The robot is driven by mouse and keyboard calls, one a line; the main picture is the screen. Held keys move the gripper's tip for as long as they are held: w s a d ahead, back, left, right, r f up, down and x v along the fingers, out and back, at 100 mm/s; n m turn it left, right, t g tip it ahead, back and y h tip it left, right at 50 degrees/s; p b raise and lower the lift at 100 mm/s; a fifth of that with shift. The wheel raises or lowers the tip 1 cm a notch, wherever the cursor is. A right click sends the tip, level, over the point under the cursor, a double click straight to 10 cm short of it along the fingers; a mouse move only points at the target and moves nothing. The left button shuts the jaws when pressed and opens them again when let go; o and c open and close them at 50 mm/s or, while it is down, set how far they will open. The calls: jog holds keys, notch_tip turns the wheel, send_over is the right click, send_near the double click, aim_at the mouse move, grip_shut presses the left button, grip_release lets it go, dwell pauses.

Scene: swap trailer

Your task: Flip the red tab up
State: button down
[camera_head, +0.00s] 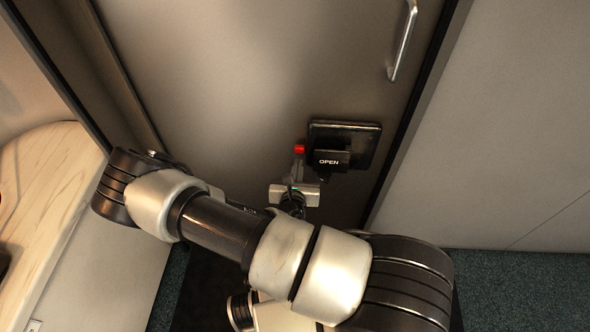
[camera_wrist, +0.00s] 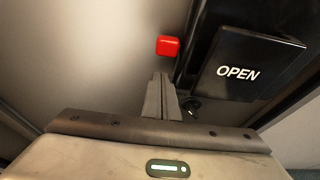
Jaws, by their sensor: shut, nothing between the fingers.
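The red tab (camera_head: 299,149) sits at the left edge of a black latch plate (camera_head: 369,138) on the door. It also shows in the wrist view as a small red block (camera_wrist: 168,46) at upper centre. A black panel marked OPEN (camera_head: 329,161) is to its right, and it shows large in the wrist view (camera_wrist: 248,65). My gripper (camera_head: 298,165) is shut and empty, its fingers pointing at the door. In the wrist view its fingertips (camera_wrist: 161,77) are just below the red tab, with a small gap in the picture. Whether they touch the door, I cannot tell.
The door (camera_head: 235,75) is tan, with a metal handle (camera_head: 404,40) at upper right and a dark frame around it. A light wooden counter (camera_head: 45,190) stands on the left. A pale wall (camera_head: 520,130) is on the right, with dark carpet (camera_head: 520,295) below.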

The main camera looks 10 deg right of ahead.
jog(key=p+v, duration=0.2)
jog(key=v, duration=0.8)
jog(key=shift+f+p, duration=0.4)
jog(key=shift+f, duration=0.05)
jog(key=shift+s, duration=0.1)
